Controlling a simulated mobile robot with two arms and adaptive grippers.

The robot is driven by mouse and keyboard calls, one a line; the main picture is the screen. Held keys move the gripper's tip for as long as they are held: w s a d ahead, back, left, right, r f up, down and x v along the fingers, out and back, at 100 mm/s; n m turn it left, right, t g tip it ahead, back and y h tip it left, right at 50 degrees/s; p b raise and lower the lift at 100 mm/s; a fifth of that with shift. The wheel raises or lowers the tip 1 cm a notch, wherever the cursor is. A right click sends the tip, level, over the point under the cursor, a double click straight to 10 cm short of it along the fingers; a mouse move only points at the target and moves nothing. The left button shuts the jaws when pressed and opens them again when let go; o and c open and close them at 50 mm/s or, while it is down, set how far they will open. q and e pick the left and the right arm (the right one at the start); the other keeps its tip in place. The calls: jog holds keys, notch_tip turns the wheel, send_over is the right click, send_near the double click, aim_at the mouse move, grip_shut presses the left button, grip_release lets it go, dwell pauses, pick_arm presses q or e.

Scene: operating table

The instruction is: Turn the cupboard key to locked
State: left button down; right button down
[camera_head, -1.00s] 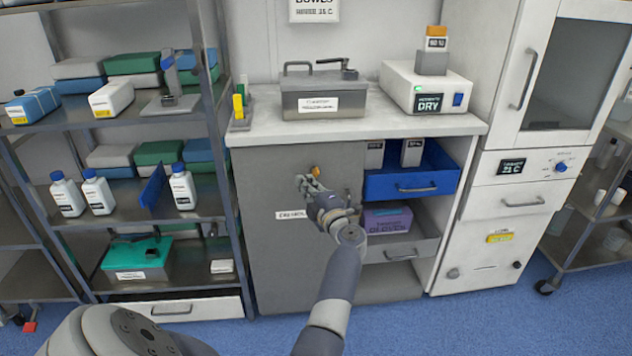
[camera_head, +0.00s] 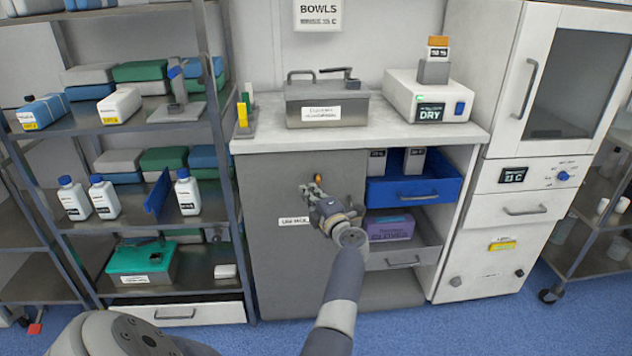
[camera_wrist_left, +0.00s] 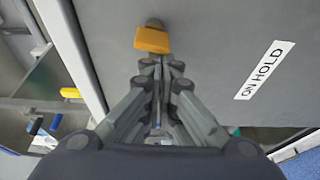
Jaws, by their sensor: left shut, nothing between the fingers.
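The cupboard is the grey-doored cabinet (camera_head: 270,265) under the counter. Its orange key (camera_head: 318,178) sits high on the door, to the right of the door's middle. In the left wrist view the key (camera_wrist_left: 152,40) shows as an orange tab in front of a round grey lock. My left gripper (camera_head: 311,189) is shut and empty just below the key. In the left wrist view its fingertips (camera_wrist_left: 160,66) lie close under the tab; I cannot tell whether they touch it. My right gripper is out of view.
A white label (camera_wrist_left: 264,70) on the door reads ON HOLD. An open blue drawer (camera_head: 412,191) sticks out right of the door. A shelf rack (camera_head: 221,150) stands close on the left. The counter (camera_head: 350,134) above carries a metal box (camera_head: 330,105) and a white device (camera_head: 428,95).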

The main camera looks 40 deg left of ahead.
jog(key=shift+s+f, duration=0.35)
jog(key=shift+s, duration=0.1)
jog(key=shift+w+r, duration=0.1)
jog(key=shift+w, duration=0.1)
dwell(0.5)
